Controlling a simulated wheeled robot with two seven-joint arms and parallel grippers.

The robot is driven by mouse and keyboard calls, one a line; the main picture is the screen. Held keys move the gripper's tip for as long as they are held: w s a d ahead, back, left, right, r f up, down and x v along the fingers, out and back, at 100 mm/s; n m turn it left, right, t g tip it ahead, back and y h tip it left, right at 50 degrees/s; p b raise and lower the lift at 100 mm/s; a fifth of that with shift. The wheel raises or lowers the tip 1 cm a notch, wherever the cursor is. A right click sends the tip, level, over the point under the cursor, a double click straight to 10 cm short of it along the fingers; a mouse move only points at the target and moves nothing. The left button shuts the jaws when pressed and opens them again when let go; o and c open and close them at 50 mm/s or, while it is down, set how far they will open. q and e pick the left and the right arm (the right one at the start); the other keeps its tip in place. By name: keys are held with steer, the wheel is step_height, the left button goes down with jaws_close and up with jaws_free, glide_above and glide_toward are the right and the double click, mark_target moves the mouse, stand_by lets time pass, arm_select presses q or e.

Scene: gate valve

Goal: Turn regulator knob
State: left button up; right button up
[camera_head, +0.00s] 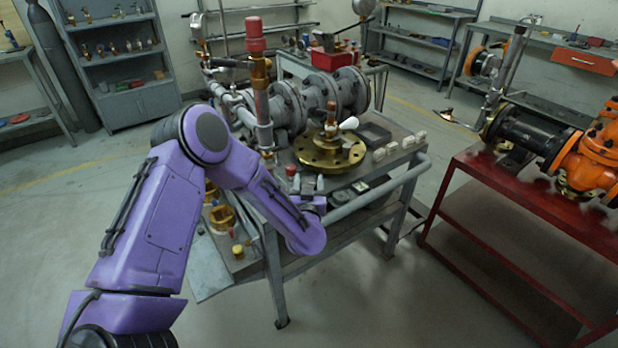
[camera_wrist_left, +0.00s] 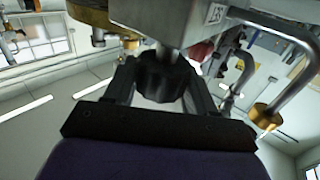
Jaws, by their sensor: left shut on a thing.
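The regulator knob (camera_wrist_left: 163,76) is a black ribbed knob under a grey metal body (camera_wrist_left: 160,20) in the left wrist view. My left gripper (camera_wrist_left: 160,88) is shut on this knob, with one dark finger on each side of it. In the head view my purple left arm reaches to the near edge of the grey cart (camera_head: 345,212). The knob and the fingertips cannot be made out clearly there. My right gripper is in neither view.
The cart carries grey flanged pipes (camera_head: 290,108), a brass flange (camera_head: 330,153) and a red-capped upright pipe (camera_head: 256,35). A red table (camera_head: 500,200) with an orange valve (camera_head: 590,160) stands right. A brass-ended bent pipe (camera_wrist_left: 266,117) is beside the gripper. Floor between cart and table is clear.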

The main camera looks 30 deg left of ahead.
arm_select(q)
steer(key=shift+m+t+h, duration=0.5)
steer(key=shift+m+h, duration=0.1)
steer(key=shift+h, duration=0.5)
steer(key=o, duration=0.9)
steer(key=shift+o, duration=0.2)
steer(key=shift+s+d+f, duration=0.1)
steer(key=shift+s+d, duration=0.1)
steer(key=shift+s, duration=0.15)
steer(key=b+v, duration=0.2)
steer(key=v, duration=0.7)
steer(key=shift+s, duration=0.4)
